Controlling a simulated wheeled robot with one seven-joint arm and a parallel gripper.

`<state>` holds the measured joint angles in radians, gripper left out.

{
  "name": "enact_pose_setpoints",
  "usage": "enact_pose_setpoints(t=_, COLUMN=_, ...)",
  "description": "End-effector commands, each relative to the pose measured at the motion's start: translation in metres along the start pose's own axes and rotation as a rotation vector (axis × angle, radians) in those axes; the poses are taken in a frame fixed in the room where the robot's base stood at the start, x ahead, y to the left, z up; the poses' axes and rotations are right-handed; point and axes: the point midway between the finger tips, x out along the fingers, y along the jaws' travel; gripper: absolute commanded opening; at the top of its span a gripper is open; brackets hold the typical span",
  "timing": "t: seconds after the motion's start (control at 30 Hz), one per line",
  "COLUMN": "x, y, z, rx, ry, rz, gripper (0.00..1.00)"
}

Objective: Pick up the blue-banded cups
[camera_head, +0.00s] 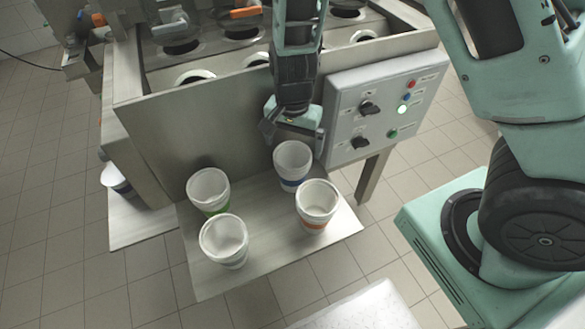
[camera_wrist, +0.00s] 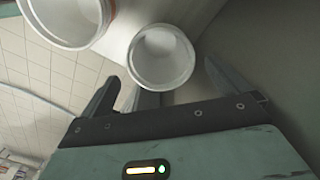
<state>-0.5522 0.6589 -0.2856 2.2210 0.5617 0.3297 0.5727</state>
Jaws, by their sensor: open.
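A white cup with a blue band (camera_head: 291,184) stands upright on the metal shelf (camera_head: 262,268), close to the machine's front panel. My gripper (camera_head: 293,135) is just behind and above it in the head view, with its jaws open. In the wrist view a white cup (camera_wrist: 161,58), which appears to be the blue-banded one, lies between and ahead of the two spread fingers (camera_wrist: 161,72); its band is hidden there. No grip on it shows. Another cup with a dark, possibly blue band (camera_head: 115,179) stands on the lower left ledge, partly cut by the machine's edge.
An orange-banded cup (camera_head: 316,204) stands close to the right front of the blue-banded one. A green-banded cup (camera_head: 208,191) and a cup with an unclear band (camera_head: 223,241) stand left. A control box (camera_head: 380,108) is right of my gripper.

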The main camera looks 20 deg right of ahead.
Motion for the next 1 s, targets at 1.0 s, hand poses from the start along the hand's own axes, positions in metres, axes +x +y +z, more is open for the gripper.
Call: enact_pose_setpoints(t=1.0, x=0.051, y=-0.001, z=0.001, rx=0.0, ry=0.0, rz=-0.001, gripper=0.62)
